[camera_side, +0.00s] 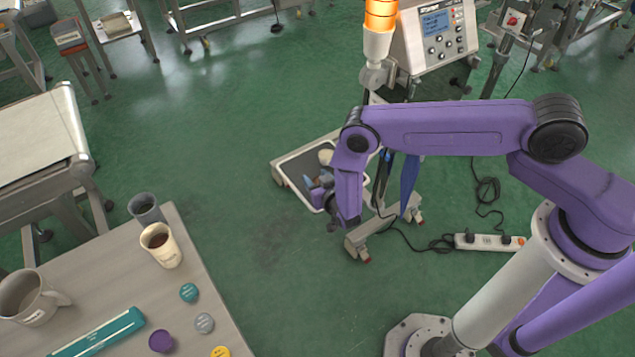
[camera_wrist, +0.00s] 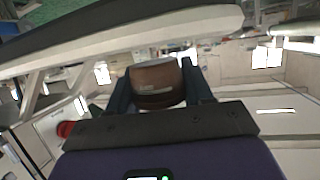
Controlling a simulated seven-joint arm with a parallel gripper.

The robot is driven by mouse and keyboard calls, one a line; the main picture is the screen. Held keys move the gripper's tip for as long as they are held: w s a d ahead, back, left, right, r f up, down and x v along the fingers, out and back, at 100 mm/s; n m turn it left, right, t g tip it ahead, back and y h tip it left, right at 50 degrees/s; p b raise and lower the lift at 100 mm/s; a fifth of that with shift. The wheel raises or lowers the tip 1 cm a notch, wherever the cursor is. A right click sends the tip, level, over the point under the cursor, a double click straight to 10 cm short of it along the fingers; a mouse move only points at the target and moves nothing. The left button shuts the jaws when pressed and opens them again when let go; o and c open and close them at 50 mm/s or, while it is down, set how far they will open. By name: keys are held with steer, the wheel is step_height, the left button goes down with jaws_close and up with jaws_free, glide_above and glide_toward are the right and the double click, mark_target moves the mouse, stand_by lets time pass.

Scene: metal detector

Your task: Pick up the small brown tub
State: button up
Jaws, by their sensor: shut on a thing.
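The small brown tub (camera_wrist: 155,84) is between the two dark fingers of my gripper (camera_wrist: 158,88) in the wrist view. The fingers touch it on both sides, and its lower end is hidden behind the gripper body. In the side view my gripper (camera_side: 336,224) is small and dark at the lower end of the purple arm, and it appears shut. I cannot make out the tub there.
A wheeled stand with a grey tray (camera_side: 283,173) holding several small items appears behind my wrist. Green floor lies between.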

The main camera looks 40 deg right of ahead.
steer(key=s+d+r, duration=0.3)
steer(key=s+r, duration=0.8)
steer(key=s, duration=0.2)
steer(key=shift+s+d+r, duration=0.3)
steer(key=shift+d, duration=0.1)
steer(key=shift+w, duration=0.1)
stand_by(0.4)
